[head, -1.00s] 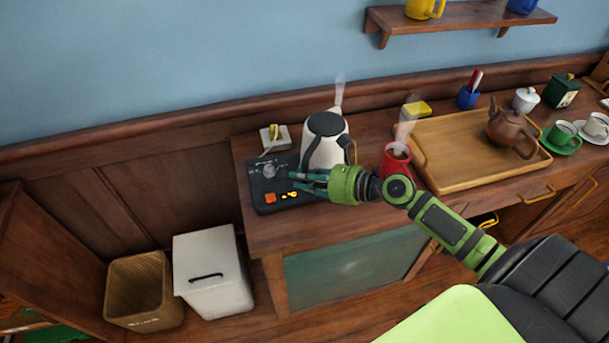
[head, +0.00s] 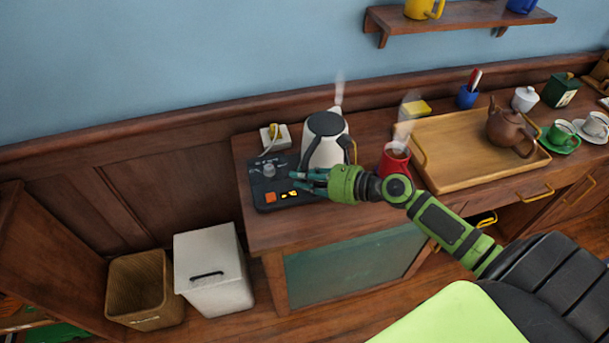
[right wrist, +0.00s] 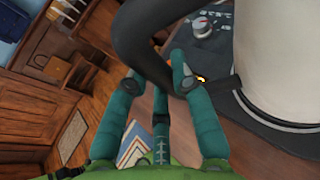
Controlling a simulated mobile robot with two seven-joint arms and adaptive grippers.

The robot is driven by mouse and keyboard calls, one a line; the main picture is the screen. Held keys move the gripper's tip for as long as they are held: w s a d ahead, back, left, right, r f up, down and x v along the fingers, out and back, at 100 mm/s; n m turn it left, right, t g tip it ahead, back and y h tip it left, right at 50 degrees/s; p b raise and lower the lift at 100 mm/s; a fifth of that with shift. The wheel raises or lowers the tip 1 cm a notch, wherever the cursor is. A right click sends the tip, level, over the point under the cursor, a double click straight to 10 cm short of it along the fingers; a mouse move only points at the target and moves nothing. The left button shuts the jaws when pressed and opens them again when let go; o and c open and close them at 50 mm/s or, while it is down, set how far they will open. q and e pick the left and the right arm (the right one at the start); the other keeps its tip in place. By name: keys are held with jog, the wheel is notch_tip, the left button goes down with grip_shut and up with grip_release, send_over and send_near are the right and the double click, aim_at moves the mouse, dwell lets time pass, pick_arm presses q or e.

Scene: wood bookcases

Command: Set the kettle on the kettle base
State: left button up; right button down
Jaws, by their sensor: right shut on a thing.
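The white kettle (head: 322,150) with a dark lid stands upright at the back left of the cabinet top, steam rising near its spout. It fills the right of the right wrist view (right wrist: 275,60). My right gripper (head: 308,182) is in front of it, its teal fingers shut on the kettle's black handle (right wrist: 145,45). A black panel with a knob and orange buttons, apparently the kettle base (head: 266,197), lies to the left, partly behind the fingers. The kettle's underside is hidden, so I cannot tell whether it touches the panel. My left gripper is not in view.
A red steaming mug (head: 394,164) stands just right of the kettle, close behind my right forearm. A wooden tray (head: 450,165) holds a brown teapot (head: 508,130). A white socket block (head: 275,138) with a cord sits behind the panel. White and wicker bins stand on the floor at left.

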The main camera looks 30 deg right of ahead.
jog(key=shift+f+b, duration=0.45)
jog(key=shift+f, duration=0.05)
dwell(0.4)
jog(key=c, duration=1.4)
grip_release()
jog(key=shift+o, duration=0.2)
jog(key=shift+f, duration=0.15)
jog(key=shift+p+v, duration=0.55)
jog(key=shift+v, duration=2.3)
jog(key=p+v, duration=0.1)
jog(key=v, duration=0.4)
jog(key=shift+s, duration=0.15)
